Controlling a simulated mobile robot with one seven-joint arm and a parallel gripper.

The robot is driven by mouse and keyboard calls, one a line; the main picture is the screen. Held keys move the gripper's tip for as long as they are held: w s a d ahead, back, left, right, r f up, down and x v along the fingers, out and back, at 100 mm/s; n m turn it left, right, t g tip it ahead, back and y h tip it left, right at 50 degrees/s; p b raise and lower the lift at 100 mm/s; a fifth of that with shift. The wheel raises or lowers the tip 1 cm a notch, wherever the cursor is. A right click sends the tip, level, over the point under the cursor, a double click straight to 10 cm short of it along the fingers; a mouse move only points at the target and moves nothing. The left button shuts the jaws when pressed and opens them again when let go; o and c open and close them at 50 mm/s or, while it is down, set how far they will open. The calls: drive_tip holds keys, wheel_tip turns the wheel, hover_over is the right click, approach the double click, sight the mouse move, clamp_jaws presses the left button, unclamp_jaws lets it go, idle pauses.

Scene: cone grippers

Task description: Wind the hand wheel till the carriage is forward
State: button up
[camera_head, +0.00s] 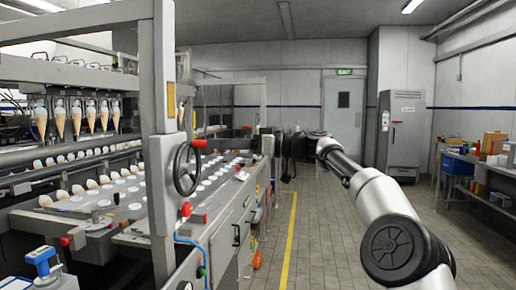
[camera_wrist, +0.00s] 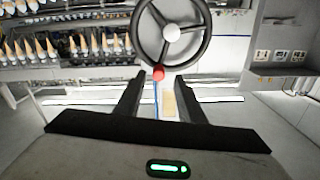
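The hand wheel (camera_head: 178,168) is a dark ring with spokes on the near post of the machine. It shows large at the top of the wrist view (camera_wrist: 204,45), with a pale hub. A red knob (camera_head: 199,143) sits on its rim, at the upper right in the head view. In the wrist view the red knob (camera_wrist: 158,73) appears between my two fingertips, with space on both sides. My gripper (camera_wrist: 158,84) is open and empty, close to the knob. A row of hanging cones (camera_head: 77,118) shows at the left; I cannot tell which part is the carriage.
The machine's steel post (camera_head: 160,110) stands beside the wheel. A second red knob (camera_head: 186,209) sits below it. The machine bed (camera_head: 110,215) spreads left. A blue-topped device (camera_head: 43,260) is at lower left. Tiled floor with a yellow line (camera_head: 290,235) is clear.

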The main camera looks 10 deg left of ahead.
drive_tip(key=s+d, duration=0.1)
drive_tip(key=d, duration=1.1)
drive_tip(key=shift+d, duration=0.3)
drive_tip(key=shift+s, duration=0.1)
drive_tip(key=shift+p, duration=0.35)
